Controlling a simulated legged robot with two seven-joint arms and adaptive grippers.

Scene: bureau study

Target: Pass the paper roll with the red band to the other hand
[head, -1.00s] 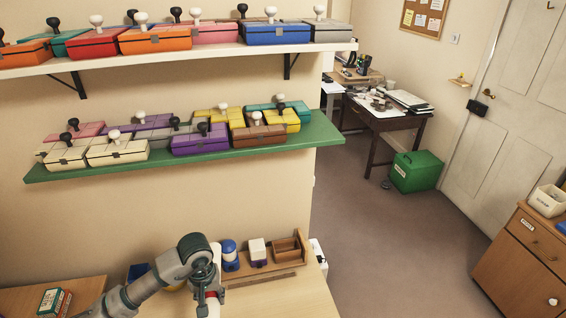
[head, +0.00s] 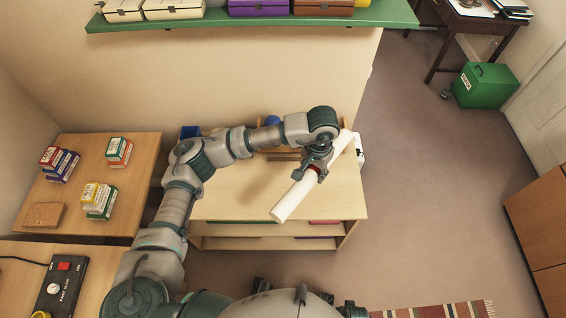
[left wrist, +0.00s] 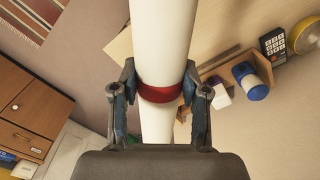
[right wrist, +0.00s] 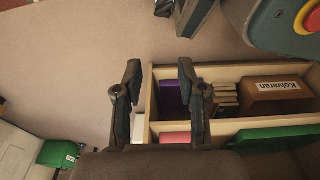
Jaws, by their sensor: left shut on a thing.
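The paper roll (head: 290,202) is a long white tube, held tilted above the desk by my left gripper (head: 314,171). In the left wrist view the roll (left wrist: 160,40) runs between the fingers of my left gripper (left wrist: 160,93), which are shut on it at its red band (left wrist: 160,92). My right gripper (right wrist: 160,88) shows in the right wrist view, its two fingers apart with nothing between them. It points toward the open shelves under the desk. It is not made out in the head view.
The wooden desk (head: 235,205) lies below the roll, with open shelves under it. A side table (head: 85,215) with small boxes stands at the left. A green box (head: 484,86) stands on the floor at the far right. The floor right of the desk is clear.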

